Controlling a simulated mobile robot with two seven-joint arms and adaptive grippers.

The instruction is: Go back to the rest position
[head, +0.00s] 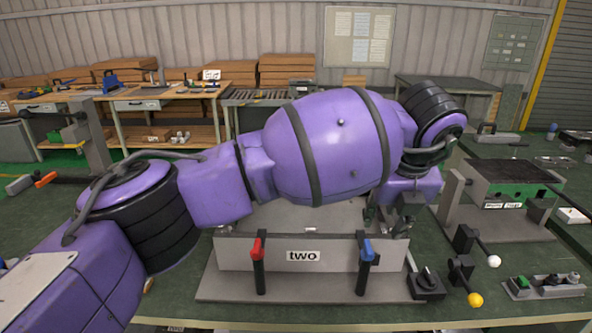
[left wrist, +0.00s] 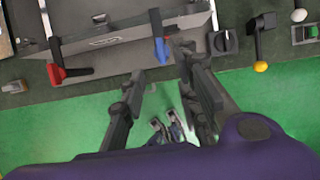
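My left arm spans the head view from lower left to upper right, across the front of the fixture labelled "two" (head: 303,255). My left gripper (head: 389,218) hangs below its wrist near the fixture's right end, partly hidden by the arm. In the left wrist view, the left gripper (left wrist: 158,70) has its two dark fingers spread apart with nothing between them. The fixture's blue-handled lever (left wrist: 161,48) is close to the fingertips; I cannot tell whether they touch. My right gripper is not identifiable in either view.
A green-fronted unit (head: 520,194) stands farther right.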

